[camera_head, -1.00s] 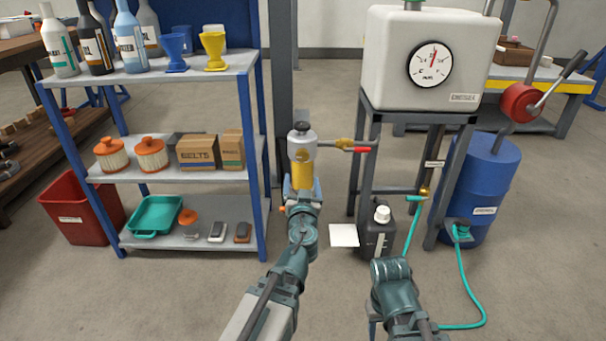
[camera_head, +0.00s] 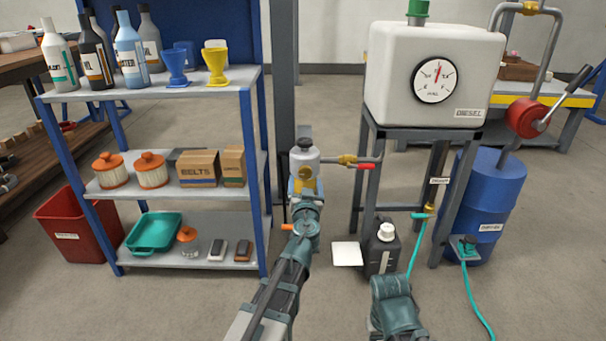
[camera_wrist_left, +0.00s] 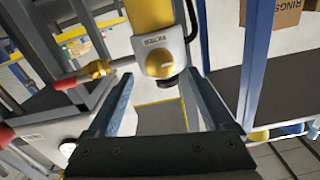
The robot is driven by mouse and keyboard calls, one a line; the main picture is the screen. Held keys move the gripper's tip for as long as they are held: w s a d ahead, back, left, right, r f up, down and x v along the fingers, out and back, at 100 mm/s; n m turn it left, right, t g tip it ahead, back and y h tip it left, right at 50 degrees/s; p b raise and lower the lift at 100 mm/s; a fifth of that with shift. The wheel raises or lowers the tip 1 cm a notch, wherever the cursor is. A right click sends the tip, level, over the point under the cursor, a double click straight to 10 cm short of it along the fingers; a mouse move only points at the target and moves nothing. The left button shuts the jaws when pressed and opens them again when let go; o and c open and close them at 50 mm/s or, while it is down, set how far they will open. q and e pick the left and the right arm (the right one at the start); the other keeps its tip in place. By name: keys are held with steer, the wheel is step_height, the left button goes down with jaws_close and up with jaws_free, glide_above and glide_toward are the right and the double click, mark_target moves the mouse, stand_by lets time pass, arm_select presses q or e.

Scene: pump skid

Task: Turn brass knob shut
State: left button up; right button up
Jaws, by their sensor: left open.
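A filter unit (camera_head: 304,160) with a pale cap, a dark top and a yellow body stands on the grey post. In the left wrist view, where it appears upside down, a rounded brass-yellow knob (camera_wrist_left: 158,64) shows on the cap's front, below the filter label. My left gripper (camera_wrist_left: 163,100) is open, its two fingers spread on either side of the line to the knob, with nothing held between them. In the head view the left gripper (camera_head: 304,188) is just in front of the filter and partly hides its lower body. My right gripper's fingers are not visible.
A pipe with a brass valve (camera_head: 347,160) and red lever (camera_head: 366,167) runs right from the filter. A blue-framed shelf (camera_head: 190,186) stands left. A diesel tank (camera_head: 385,70) on a stand, a black jug (camera_head: 381,250) and a blue drum (camera_head: 492,195) are right.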

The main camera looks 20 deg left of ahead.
mark_target(305, 174)
arm_select(q)
steer(key=x, duration=0.4)
steer(key=shift+w+a, duration=0.1)
steer(key=shift+w, duration=0.3)
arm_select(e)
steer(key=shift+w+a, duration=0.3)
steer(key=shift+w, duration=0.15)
arm_select(q)
steer(key=shift+c, duration=0.2)
jaws_close()
